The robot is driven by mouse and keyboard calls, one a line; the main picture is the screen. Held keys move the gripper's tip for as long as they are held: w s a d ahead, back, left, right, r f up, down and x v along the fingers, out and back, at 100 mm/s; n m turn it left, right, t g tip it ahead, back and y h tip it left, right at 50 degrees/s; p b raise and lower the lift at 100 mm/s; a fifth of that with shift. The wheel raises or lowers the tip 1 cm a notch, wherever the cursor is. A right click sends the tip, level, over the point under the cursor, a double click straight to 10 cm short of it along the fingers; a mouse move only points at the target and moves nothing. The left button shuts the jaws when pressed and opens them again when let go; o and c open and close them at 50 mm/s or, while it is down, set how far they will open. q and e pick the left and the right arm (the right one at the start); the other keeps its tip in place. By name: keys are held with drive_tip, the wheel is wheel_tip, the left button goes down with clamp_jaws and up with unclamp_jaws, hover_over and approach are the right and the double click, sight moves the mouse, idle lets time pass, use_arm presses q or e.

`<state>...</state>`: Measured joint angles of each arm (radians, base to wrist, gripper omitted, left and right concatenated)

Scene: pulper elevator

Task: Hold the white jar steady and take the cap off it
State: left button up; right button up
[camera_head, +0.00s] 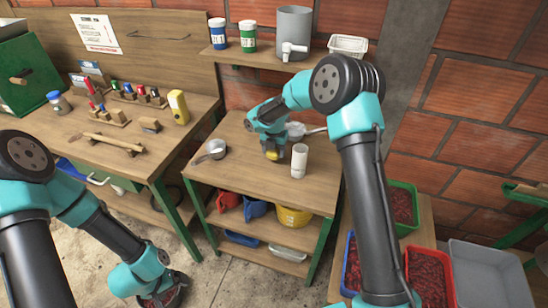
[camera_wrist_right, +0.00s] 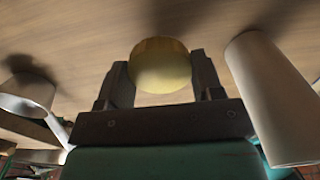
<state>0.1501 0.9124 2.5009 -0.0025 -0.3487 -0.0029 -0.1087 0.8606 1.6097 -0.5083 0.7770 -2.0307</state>
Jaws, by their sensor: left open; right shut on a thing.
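The white jar (camera_head: 299,162) stands upright on the middle wooden table, near its right side. It also shows at the right of the right wrist view (camera_wrist_right: 275,95). My right gripper (camera_head: 271,148) is just left of the jar, apart from it. In the right wrist view its two dark fingers (camera_wrist_right: 161,76) are shut on a round yellow cap (camera_wrist_right: 160,62). My left gripper (camera_head: 168,294) is low at the bottom left, away from the table and empty. Its fingers are small and dark there.
A metal pan (camera_head: 214,149) lies on the table's left side, and another metal utensil (camera_head: 302,130) lies behind the jar. A shelf (camera_head: 262,58) above holds bottles and a grey tank (camera_head: 293,33). The table's front is clear. Red-filled crates (camera_head: 430,278) stand at right.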

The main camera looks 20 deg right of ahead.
sight(274, 162)
drive_tip(key=shift+f, duration=1.85)
drive_tip(key=shift+f, duration=0.1)
drive_tip(key=o, duration=1)
wheel_tip(274, 162, up, 12)
drive_tip(key=shift+r, duration=0.15)
